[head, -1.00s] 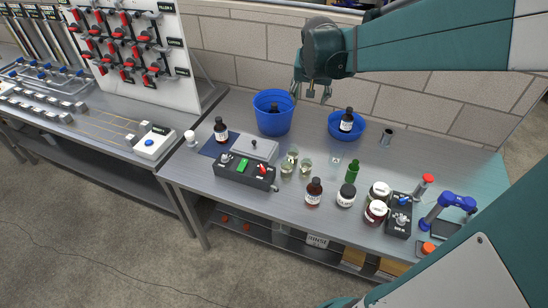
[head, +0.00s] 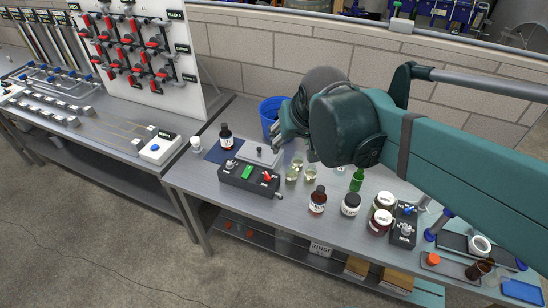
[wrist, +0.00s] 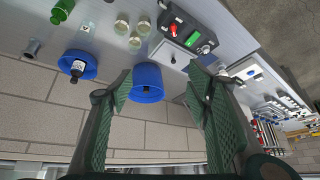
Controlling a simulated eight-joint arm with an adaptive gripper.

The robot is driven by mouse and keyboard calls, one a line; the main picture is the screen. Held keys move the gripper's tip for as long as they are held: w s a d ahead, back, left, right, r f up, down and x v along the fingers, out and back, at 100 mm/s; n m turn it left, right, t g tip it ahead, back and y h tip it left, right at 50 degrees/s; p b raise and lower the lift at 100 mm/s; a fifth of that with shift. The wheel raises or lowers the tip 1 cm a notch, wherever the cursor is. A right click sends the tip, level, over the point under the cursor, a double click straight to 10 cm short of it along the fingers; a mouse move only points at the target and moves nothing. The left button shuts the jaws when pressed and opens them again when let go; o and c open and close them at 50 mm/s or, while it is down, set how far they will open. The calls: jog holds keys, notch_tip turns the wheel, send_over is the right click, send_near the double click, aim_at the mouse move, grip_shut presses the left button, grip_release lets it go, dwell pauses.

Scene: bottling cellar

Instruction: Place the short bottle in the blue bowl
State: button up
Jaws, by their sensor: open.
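In the wrist view a brown bottle with a white label (wrist: 77,66) stands in the shallow blue bowl (wrist: 90,62). My arm hides both in the head view. A deeper blue bucket (head: 268,108) shows partly behind my gripper (head: 277,143); in the wrist view the bucket (wrist: 147,80) lies beyond and between my open fingers, with a small dark thing inside. My gripper is open and empty. Other brown bottles stand on the blue mat (head: 226,136) and at the bench front (head: 317,200). I cannot tell for sure which is the short bottle.
A black control box (head: 249,179) and a grey lidded box (head: 257,155) stand by the bucket. Several glass jars (head: 292,174), a green bottle (head: 357,180) and dark jars (head: 381,222) crowd the bench to the right. A brick wall (head: 238,62) rises behind.

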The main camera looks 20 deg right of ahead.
jog(key=s+a+f+n+y, duration=0.1)
jog(key=s+a+f+n, duration=0.1)
jog(key=s+a, duration=0.4)
jog(key=shift+s+f+n+t, duration=0.3)
jog(key=shift+s+f+t, duration=0.1)
jog(key=shift+s, duration=0.85)
